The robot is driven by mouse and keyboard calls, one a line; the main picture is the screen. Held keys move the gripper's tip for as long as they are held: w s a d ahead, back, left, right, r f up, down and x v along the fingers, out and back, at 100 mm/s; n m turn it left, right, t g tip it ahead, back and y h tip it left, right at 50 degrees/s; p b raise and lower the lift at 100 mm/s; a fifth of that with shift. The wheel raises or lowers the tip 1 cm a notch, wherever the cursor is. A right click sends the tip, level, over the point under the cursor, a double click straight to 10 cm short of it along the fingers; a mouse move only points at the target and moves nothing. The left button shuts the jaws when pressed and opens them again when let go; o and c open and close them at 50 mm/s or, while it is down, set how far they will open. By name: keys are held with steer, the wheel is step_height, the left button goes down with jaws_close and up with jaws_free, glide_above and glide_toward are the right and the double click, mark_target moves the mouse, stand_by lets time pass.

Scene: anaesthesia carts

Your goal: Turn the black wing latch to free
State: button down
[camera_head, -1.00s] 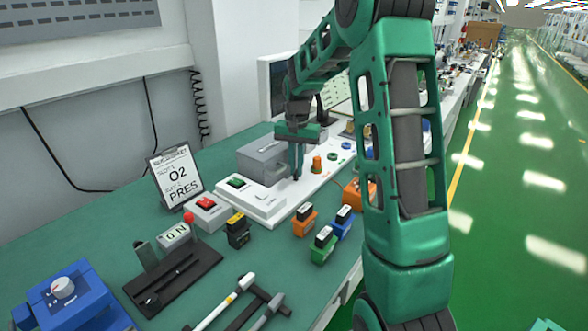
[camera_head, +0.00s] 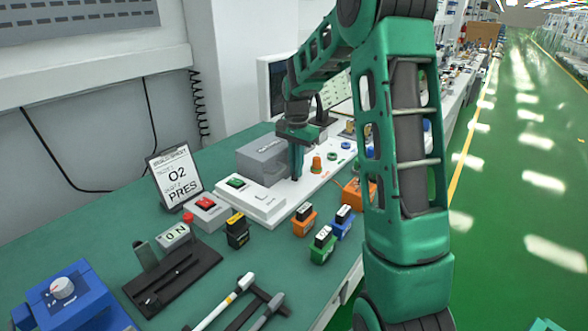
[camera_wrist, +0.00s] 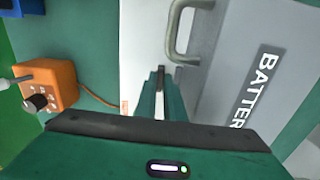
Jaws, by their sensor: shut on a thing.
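My gripper (camera_head: 295,177) points straight down at the white panel (camera_head: 262,203), just right of the grey box. In the wrist view my gripper (camera_wrist: 161,74) has its two green fingers close together around a small dark piece, the black wing latch (camera_wrist: 162,79). Only a thin strip of the latch shows between the fingers; its wings and their angle are mostly hidden. The grey box (camera_wrist: 232,30) marked "BATTER…" with a metal handle (camera_wrist: 178,38) is close beside the fingers; it also shows in the head view (camera_head: 264,155).
An orange knob (camera_head: 316,164) stands on the panel right of my gripper. An orange box (camera_wrist: 50,86) with a black knob and cable is at left in the wrist view. A green switch (camera_head: 236,182), red switch (camera_head: 205,203) and small coloured blocks (camera_head: 322,243) are nearer.

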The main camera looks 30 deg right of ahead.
steer(key=shift+w+a, duration=0.1)
steer(key=shift+a, duration=0.25)
steer(key=c, duration=1.9)
jaws_free()
steer(key=shift+o, duration=0.2)
steer(key=shift+d, duration=0.15)
steer(key=shift+d+r, duration=0.1)
step_height(320, 180, up, 11)
steer(key=shift+f, duration=0.2)
steer(key=s+a+f+n, duration=0.1)
steer(key=s+n, duration=0.1)
steer(key=s, duration=1)
steer(key=s+a+f+n, duration=0.2)
steer(key=s+n, duration=0.1)
steer(key=s, duration=0.9)
steer(key=s+a+f+n, duration=0.2)
steer(key=s, duration=1.1)
steer(key=shift+f+n, duration=0.25)
steer(key=shift+n, duration=0.15)
